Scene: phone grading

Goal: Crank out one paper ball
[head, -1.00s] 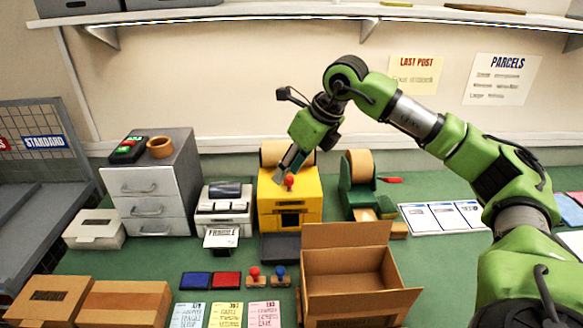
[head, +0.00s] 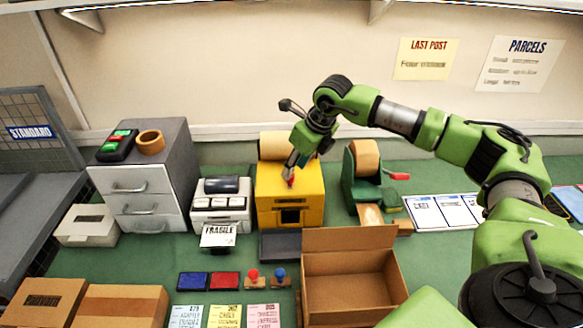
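The yellow machine (head: 268,217) stands on the green table with a brown paper roll (head: 274,146) at its back and a dark opening in its front. A small red knob (head: 290,183) sits on its top. My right gripper (head: 290,174) points down with its fingertips at the red knob, partly covering it. I cannot tell whether the fingers grip the knob or only touch it. A dark tray (head: 280,247) lies in front of the machine, and I see no paper ball in it. My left gripper is not in view.
A label printer (head: 221,187) stands left of the machine, beside a grey drawer cabinet (head: 135,207). A green tape dispenser (head: 352,180) with a red handle stands to the right. An open cardboard box (head: 345,290) is in front.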

